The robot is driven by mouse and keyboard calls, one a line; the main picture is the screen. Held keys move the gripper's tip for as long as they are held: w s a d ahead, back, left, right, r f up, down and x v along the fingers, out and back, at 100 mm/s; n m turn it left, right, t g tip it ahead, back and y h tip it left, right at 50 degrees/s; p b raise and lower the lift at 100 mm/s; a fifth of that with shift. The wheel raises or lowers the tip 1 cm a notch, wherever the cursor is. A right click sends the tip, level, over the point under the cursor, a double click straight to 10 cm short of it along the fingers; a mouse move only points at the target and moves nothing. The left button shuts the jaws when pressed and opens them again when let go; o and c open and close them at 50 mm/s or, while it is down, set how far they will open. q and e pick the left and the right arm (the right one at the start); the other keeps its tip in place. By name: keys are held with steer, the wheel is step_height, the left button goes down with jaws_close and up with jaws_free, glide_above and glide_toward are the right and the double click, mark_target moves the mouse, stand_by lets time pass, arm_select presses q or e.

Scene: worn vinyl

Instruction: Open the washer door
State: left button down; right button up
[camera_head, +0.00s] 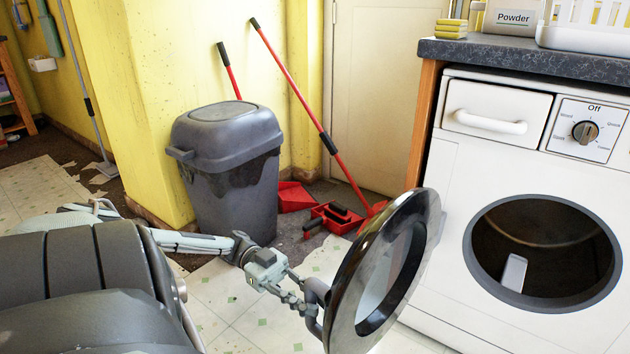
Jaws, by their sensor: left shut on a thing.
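The white washer (468,185) stands at the right under a dark counter. Its round black-rimmed door (352,290) is swung out to the left, well away from the front. The round opening (540,250) shows the dark drum inside. My left gripper (308,292) is shut on the grey door handle (316,297) at the door's outer edge. The fingertips are partly hidden by the handle and the door rim. My right gripper is not in view.
A grey lidded bin (225,170) stands by the yellow wall, behind my left arm. A red dustpan (294,197), a red caddy (332,217) and long red-handled tools (292,70) are beside it. A Powder box (512,18) and a white basket (585,38) stand on the counter (530,58).

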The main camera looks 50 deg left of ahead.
arm_select(q)
steer(key=shift+a+f, duration=0.1)
steer(key=shift+a, duration=0.3)
steer(key=c, duration=1.4)
jaws_free()
steer(key=shift+o, duration=0.2)
steer(key=shift+a, duration=0.1)
steer(key=s+a, duration=0.1)
steer(key=a, duration=0.6)
steer(key=shift+s, duration=0.2)
steer(key=shift+a, duration=0.1)
